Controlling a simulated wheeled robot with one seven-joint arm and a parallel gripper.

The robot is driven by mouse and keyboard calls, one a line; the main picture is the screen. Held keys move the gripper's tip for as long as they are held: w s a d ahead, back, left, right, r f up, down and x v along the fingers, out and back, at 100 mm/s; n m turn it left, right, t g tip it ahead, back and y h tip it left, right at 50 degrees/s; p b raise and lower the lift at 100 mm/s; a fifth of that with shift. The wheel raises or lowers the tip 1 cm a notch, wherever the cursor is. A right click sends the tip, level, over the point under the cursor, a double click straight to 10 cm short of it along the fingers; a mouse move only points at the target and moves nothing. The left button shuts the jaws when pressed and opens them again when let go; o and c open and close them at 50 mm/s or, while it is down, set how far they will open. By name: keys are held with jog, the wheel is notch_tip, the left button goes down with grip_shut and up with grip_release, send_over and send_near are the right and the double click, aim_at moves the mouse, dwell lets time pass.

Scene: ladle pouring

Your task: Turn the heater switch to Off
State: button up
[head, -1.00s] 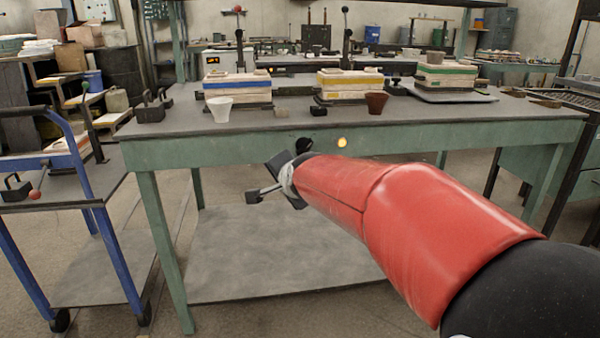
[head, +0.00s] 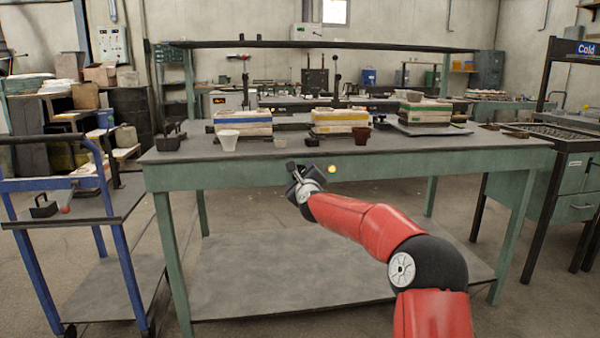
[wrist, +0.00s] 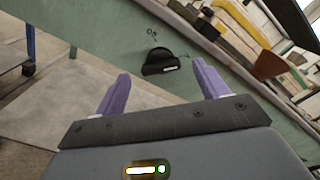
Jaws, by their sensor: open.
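The heater switch is a black round knob (wrist: 160,62) with a white mark, on the green front rail of the bench. It shows in the wrist view, just beyond and between the fingertips; small lettering beside it is too small to read surely. My gripper (wrist: 160,84) has its two purple fingers spread apart and empty, and they do not touch the knob. In the head view my gripper (head: 300,177) is in front of the green rail, left of a lit amber lamp (head: 331,169). The knob is mostly hidden or unclear there.
The bench top (head: 390,158) carries a white cup (head: 228,140), a brown cup (head: 361,135) and mold stacks (head: 341,121). A blue trolley (head: 60,185) stands at the left. A lower shelf (head: 270,275) under the bench is bare.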

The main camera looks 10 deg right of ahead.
jog(key=shift+w, duration=1.1)
jog(key=c, duration=1)
jog(key=shift+f+n+b, duration=0.15)
jog(key=shift+n+b, duration=0.65)
jog(key=shift+n, duration=2.2)
jog(key=shift+f+n+b, duration=0.2)
jog(key=shift+n+b, duration=0.6)
jog(key=shift+n, duration=2.2)
jog(key=shift+f+n+b, duration=0.15)
jog(key=shift+n+b, duration=0.65)
jog(key=shift+n, duration=2.2)
